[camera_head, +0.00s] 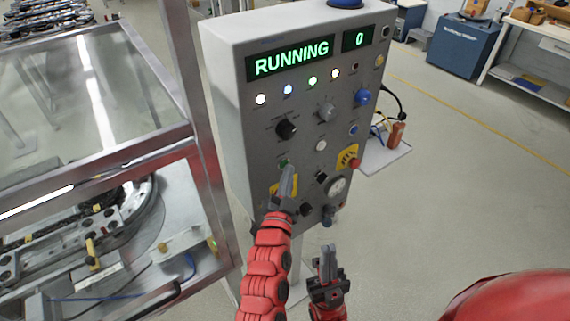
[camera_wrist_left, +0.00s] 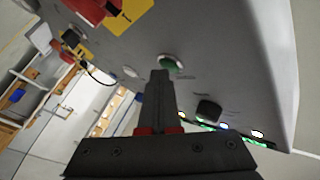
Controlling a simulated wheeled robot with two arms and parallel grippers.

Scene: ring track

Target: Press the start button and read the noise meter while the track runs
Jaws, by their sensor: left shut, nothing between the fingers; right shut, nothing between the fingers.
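The grey control panel (camera_head: 235,130) stands at the centre of the head view. Its display (camera_head: 292,59) reads "RUNNING", and a smaller display (camera_head: 359,39) reads "0". The green button (camera_head: 284,163) sits low on the panel; it also shows in the left wrist view (camera_wrist_left: 171,63). My left gripper (camera_head: 289,170) is shut with its tips at or very near the green button; I cannot tell if they touch. My right gripper (camera_head: 327,250) is shut and empty, below the panel. I cannot make out a noise meter.
A glass-walled enclosure with a metal frame (camera_head: 205,160) stands left of the panel, with track parts (camera_head: 120,225) inside. A red button on a yellow plate (camera_head: 353,163) is right of the green button. A blue cabinet (camera_head: 463,45) and a workbench (camera_head: 530,65) stand behind.

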